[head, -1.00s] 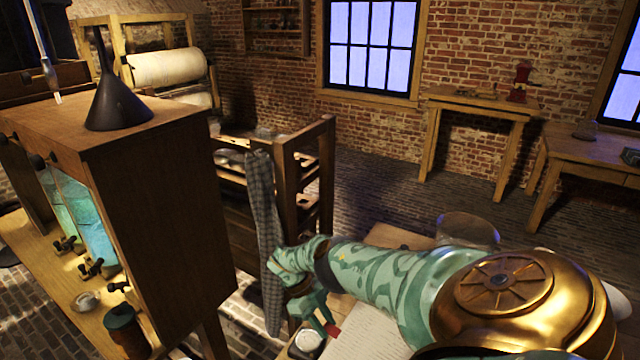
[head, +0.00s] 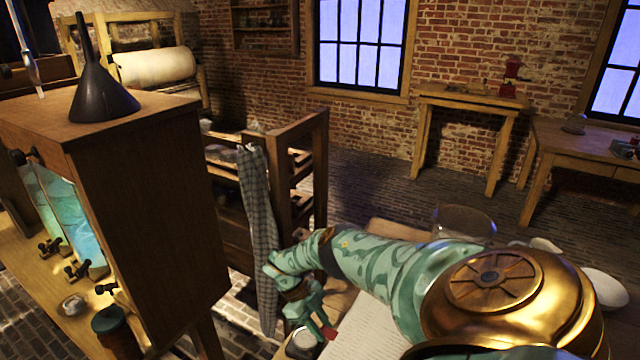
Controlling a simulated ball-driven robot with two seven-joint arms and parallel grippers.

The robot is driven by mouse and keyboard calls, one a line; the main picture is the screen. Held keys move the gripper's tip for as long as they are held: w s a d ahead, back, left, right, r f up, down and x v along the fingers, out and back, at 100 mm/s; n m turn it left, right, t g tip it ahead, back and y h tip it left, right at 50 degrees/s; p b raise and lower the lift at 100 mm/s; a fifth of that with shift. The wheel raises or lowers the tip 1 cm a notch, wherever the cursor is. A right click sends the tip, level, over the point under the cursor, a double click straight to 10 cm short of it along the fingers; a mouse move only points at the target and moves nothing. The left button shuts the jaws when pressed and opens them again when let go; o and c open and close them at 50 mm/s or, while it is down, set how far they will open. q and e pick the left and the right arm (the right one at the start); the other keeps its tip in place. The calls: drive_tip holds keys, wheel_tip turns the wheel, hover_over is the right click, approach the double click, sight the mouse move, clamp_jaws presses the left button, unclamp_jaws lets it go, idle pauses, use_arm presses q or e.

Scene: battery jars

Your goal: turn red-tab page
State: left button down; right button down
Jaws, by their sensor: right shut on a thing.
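An open book's white page (head: 372,335) shows at the bottom centre, partly hidden by my right arm. A small red tab (head: 329,333) stands out at the page's left side. My right gripper (head: 318,328), green, reaches down to it and is shut on the red tab. The rest of the book is cut off by the frame's lower edge or covered by my arm. My left gripper is not in view.
A round lidded jar (head: 301,343) stands close left of the gripper. A glass jar (head: 463,224) is behind my arm. A tall wooden cabinet (head: 150,220) with a dark funnel (head: 100,90) fills the left. A checked cloth (head: 259,240) hangs beside the table.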

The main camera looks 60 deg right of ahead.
drive_tip(key=c, duration=1.1)
unclamp_jaws()
drive_tip(key=b+v, duration=0.2)
drive_tip(key=v, duration=1.4)
drive_tip(key=shift+r, duration=0.15)
